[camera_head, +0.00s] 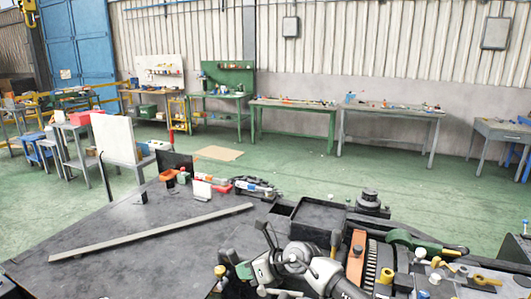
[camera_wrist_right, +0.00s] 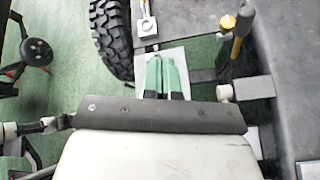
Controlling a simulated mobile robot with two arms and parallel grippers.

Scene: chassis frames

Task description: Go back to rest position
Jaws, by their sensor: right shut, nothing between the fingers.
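My right gripper (camera_head: 244,270) is low in the middle of the head view, at the end of my grey and white arm. In the right wrist view its two green and black fingers (camera_wrist_right: 163,62) lie side by side, shut and empty. They are over a pale plate (camera_wrist_right: 178,58) between a black tyre (camera_wrist_right: 109,38) and a dark surface. I cannot tell whether they touch the plate. My left gripper is not in view.
A dark table (camera_head: 130,225) with a long grey bar (camera_head: 155,233) fills the lower left. A black tray (camera_head: 318,217) lies ahead of my right arm. Yellow-topped parts and tools crowd the right. Green floor (camera_head: 330,172) is open beyond; workbenches (camera_head: 292,106) line the wall.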

